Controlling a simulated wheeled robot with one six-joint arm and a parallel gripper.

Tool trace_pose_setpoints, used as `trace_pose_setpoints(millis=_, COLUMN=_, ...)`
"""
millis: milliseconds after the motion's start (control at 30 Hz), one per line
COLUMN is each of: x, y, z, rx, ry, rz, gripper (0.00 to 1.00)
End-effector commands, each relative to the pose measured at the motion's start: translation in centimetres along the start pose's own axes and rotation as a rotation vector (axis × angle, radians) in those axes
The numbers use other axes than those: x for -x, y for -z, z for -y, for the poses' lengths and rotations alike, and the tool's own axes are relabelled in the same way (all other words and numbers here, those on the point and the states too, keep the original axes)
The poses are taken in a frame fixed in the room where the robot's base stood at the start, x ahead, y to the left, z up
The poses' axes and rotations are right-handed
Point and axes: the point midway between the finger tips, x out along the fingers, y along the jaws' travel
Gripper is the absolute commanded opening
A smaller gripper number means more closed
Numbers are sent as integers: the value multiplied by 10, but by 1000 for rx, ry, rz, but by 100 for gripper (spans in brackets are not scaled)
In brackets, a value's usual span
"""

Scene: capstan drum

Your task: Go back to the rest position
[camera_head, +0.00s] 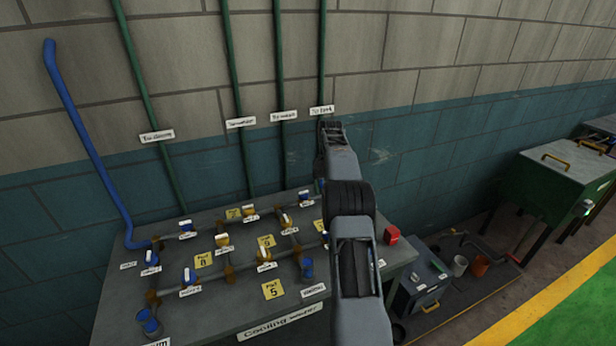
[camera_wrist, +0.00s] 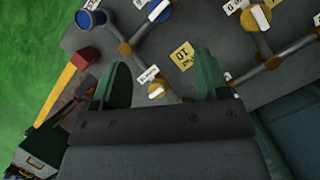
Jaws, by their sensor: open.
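My gripper (camera_wrist: 163,80) shows in the wrist view with its two green fingers apart and nothing between them. A small valve with a white handle and yellow body (camera_wrist: 156,91) shows in the gap between the fingers, with a white label beside it. I cannot tell the distance, and no contact is visible. In the head view my arm reaches forward over the right part of the grey pipe bench (camera_head: 225,318), and it hides my gripper's fingers.
The bench carries pipes, several valves, yellow plates and a blue cup-like fitting (camera_head: 148,322). A red box (camera_head: 391,235) is at its right edge. Green vertical pipes (camera_head: 237,100) run up the wall. A grey case (camera_head: 421,286) and a green cabinet (camera_head: 560,190) stand to the right.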

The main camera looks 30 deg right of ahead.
Motion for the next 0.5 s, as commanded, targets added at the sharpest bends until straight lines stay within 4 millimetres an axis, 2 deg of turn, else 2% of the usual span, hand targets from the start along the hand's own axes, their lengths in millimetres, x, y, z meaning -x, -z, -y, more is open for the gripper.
trace_pose_setpoints(millis=200, x=0, y=1, z=0, rx=6, ry=1, rz=-4, gripper=68)
trace_pose_setpoints(millis=300, x=-2, y=11, z=2, rx=26, ry=11, rz=-55, gripper=68)
trace_pose_setpoints(millis=400, x=-35, y=22, z=4, rx=55, ry=10, rz=-61, gripper=68)
trace_pose_setpoints(millis=500, x=-49, y=14, z=7, rx=93, ry=11, rz=-95, gripper=68)
